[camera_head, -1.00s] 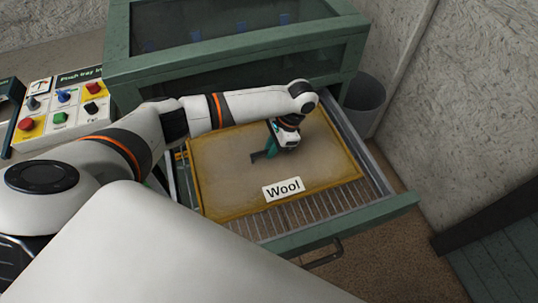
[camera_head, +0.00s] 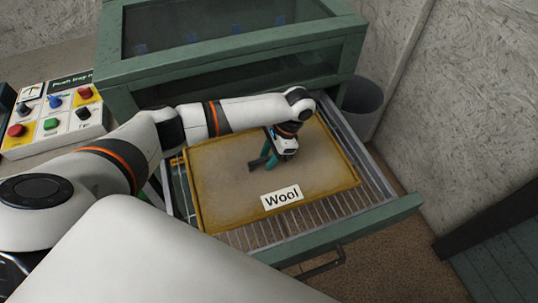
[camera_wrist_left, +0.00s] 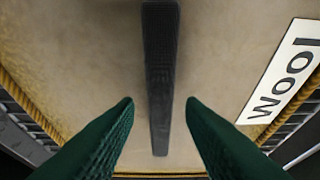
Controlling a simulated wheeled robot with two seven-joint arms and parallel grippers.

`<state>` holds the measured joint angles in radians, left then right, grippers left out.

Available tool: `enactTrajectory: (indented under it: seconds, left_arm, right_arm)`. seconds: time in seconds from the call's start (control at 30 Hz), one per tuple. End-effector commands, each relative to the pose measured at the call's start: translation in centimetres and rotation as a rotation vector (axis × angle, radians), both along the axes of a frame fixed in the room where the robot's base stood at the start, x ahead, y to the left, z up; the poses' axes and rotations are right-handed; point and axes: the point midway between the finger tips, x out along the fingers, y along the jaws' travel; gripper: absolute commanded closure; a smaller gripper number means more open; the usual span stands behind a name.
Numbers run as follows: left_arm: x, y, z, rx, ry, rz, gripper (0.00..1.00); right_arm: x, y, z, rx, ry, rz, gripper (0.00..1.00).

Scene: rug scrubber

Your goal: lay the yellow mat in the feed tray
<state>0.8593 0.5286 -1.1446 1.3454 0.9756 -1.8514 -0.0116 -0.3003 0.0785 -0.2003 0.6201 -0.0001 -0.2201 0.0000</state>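The yellow mat (camera_head: 228,185) has a tan face, a yellow border and a white "Wool" label. It lies flat on the wire rack of the pulled-out feed tray (camera_head: 375,220), inside the tray's walls. My left gripper (camera_head: 262,164) is just above the middle of the mat. In the left wrist view its two green fingers (camera_wrist_left: 160,105) are apart, with a dark upright tab or strap (camera_wrist_left: 160,75) between them and a gap on both sides. I cannot tell whether the fingertips touch the mat. My right gripper is not in view.
The green machine housing (camera_head: 230,65) stands behind the tray. A control panel (camera_head: 60,115) with coloured buttons and knobs is at left. A grey bin (camera_head: 361,105) stands right of the housing, near the wall. A handle (camera_head: 320,264) is on the tray front.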

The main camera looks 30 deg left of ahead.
Motion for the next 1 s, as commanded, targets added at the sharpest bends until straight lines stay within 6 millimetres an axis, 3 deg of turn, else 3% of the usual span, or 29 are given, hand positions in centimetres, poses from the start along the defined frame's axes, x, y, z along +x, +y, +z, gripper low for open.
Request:
enactTrajectory:
  seconds: [0.17,0.4,0.53,0.73,1.0]
  left_arm:
    - [0.8,-0.7,2.1,-0.003,-0.004,0.000,0.64]
    - [2.3,-2.0,7.0,-0.002,-0.005,-0.001,0.64]
    - [3.0,-2.5,9.5,0.001,-0.004,0.001,0.64]
    - [3.4,-3.0,11.0,0.000,-0.001,0.001,0.64]
    - [3.5,-3.1,11.0,-0.001,0.001,0.000,0.64]
  right_arm:
    - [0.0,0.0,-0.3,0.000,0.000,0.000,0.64]
    - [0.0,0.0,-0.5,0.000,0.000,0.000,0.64]
    - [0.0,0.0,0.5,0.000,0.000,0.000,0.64]
    - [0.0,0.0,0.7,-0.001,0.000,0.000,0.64]
    - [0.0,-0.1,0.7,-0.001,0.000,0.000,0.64]
